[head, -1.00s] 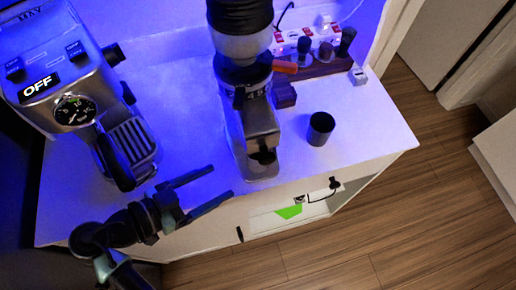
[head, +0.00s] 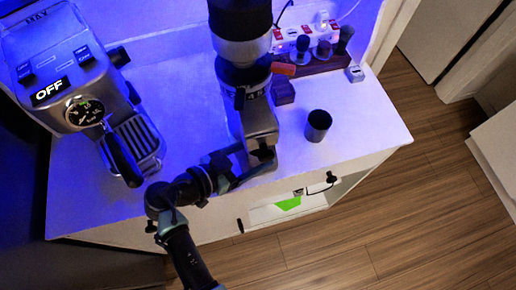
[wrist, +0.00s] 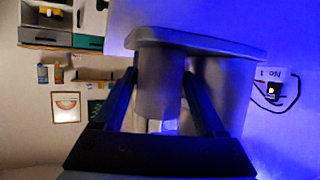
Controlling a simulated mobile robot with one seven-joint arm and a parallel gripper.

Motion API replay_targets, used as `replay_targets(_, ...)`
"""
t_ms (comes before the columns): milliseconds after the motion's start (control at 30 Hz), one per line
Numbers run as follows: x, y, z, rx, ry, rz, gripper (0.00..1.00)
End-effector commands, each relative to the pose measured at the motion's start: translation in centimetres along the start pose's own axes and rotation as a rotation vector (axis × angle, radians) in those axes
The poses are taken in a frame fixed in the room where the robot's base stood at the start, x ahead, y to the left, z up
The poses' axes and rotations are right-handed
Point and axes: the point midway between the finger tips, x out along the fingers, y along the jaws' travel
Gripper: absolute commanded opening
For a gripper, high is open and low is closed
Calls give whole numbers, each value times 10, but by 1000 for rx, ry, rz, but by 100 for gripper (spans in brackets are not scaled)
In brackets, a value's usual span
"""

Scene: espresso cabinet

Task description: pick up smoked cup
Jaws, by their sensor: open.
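The smoked cup (head: 318,125), a small dark cylinder, stands upright on the white cabinet top (head: 370,130) near its front right in the head view. My gripper (head: 240,168) is at the front edge, left of the cup and apart from it, close to the lower front of the grinder (head: 258,118). The wrist view shows my gripper (wrist: 160,88) with its two dark fingers spread apart. A grey cylindrical part, seemingly of the grinder (wrist: 158,75), shows between them; I cannot tell whether they touch it. I cannot make out the cup in the wrist view.
The espresso machine (head: 75,75) with its portafilter (head: 122,160) stands at the left. A dark wooden rack (head: 318,62) of tools and a small block (head: 283,91) are behind the cup. The top is clear right of the cup.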

Motion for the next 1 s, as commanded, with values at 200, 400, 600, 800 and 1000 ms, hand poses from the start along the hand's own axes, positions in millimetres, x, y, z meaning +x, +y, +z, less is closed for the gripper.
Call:
replay_targets(200, 0, 0, 0, 0, 0, 0, 53)
replay_targets(400, -1, 0, 0, 0, 0, -1, 17)
replay_targets(600, -1, 0, 0, 0, 1, -1, 8)
replay_targets(800, -2, 0, -3, 0, 1, -1, 8)
replay_targets(1000, -19, -2, 2, -2, 0, -5, 8)
